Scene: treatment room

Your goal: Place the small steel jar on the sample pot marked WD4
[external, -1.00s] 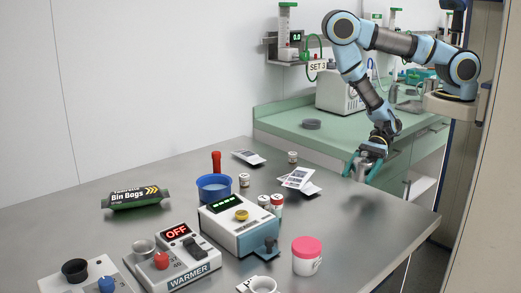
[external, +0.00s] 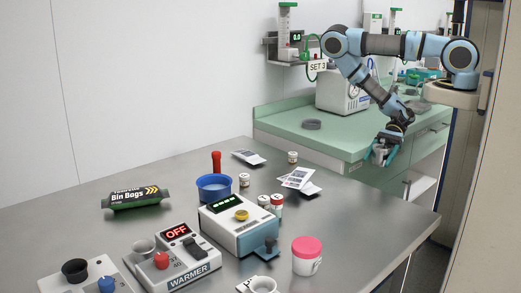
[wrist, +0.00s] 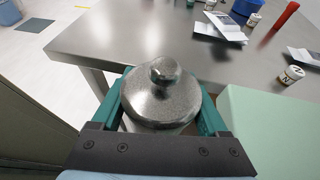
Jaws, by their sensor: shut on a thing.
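The small steel jar (wrist: 160,98) has a domed lid with a round knob and fills the middle of the wrist view. My gripper (external: 381,156) is shut on it, with a teal finger on each side. In the external view the jar shows as a small grey shape in the jaws, held off the table's far right edge. Several small white pots stand on the table, among them a pair with red-marked labels (external: 277,204). One pot (wrist: 291,75) shows a dark letter in the wrist view. I cannot make out WD4 on any of them.
The steel table (external: 360,210) is clear at its right side. White packets (external: 298,178), a blue bowl (external: 214,188), a boxy device (external: 238,225), a warmer (external: 180,255) and a pink-lidded tub (external: 307,256) stand on it. A green counter (external: 340,135) lies behind.

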